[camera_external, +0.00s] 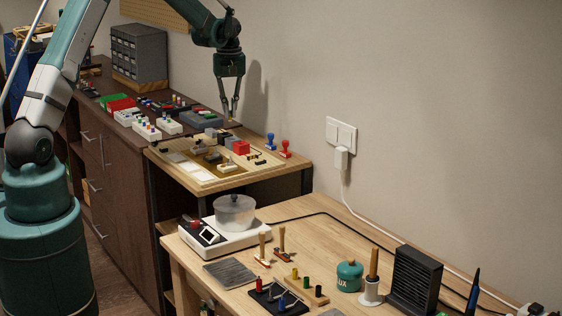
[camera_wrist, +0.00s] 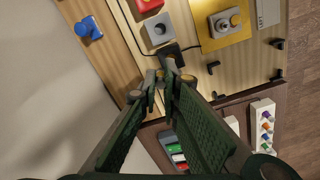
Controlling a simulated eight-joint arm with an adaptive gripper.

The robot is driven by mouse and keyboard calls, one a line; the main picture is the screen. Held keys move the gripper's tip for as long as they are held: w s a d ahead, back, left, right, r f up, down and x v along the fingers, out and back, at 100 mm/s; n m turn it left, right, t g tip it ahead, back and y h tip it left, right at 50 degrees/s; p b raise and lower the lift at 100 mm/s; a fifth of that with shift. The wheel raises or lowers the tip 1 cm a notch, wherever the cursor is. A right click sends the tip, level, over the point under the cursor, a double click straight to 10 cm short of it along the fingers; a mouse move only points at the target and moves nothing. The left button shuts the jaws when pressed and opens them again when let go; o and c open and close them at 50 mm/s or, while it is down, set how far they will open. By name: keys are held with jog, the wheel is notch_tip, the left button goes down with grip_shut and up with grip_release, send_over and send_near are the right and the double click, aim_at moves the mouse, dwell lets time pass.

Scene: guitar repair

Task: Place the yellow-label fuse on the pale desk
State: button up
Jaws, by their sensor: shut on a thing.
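My gripper (camera_external: 230,113) hangs in the upper middle of the external view, pointing down over the far edge of the board-topped cabinet. In the wrist view my gripper (camera_wrist: 161,84) has its fingertips close together around a small object, mostly hidden by them. I take this to be the yellow-label fuse; a small tan spot shows at the tips in the external view, but no label can be read. The pale desk (camera_external: 352,232) is the light wood desk at the front right of the external view, lower and nearer than my gripper and apart from it.
The desk holds a white hotplate with a pot (camera_external: 236,212), a grey mat (camera_external: 230,273), a wooden peg block (camera_external: 300,290), a green tin (camera_external: 349,276) and a black finned box (camera_external: 415,278). Bare wood lies behind the stamps. A red block (camera_external: 241,147) stands below my gripper.

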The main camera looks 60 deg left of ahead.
jog(key=w+d+f+m+b, duration=0.1)
jog(key=d+f+m, duration=0.15)
jog(key=d, duration=1.65)
jog(key=d+f+m+b, duration=0.15)
jog(key=d+m, duration=0.25)
jog(key=d, duration=1.5)
jog(key=s+d+f+m, duration=0.1)
jog(key=s+d+m, duration=0.1)
jog(key=d, duration=0.6)
jog(key=s+d+f+m, duration=0.1)
jog(key=s+d, duration=0.3)
jog(key=d, duration=0.5)
jog(key=shift+m, duration=0.35)
jog(key=s+d+m, duration=0.1)
jog(key=s+d, duration=0.2)
jog(key=d, duration=0.2)
jog(key=s+d+f+m, duration=0.1)
jog(key=s+d, duration=0.2)
jog(key=d, duration=0.1)
jog(key=s+d+m+b, duration=0.1)
jog(key=s+d, duration=0.2)
jog(key=d, duration=0.2)
jog(key=shift+s+d+f, duration=0.15)
jog(key=shift+d+f, duration=0.15)
jog(key=shift+f, duration=0.1)
grip_shut()
jog(key=shift+f+b, duration=0.35)
jog(key=shift+f, duration=2.8)
jog(key=shift+f, duration=1.85)
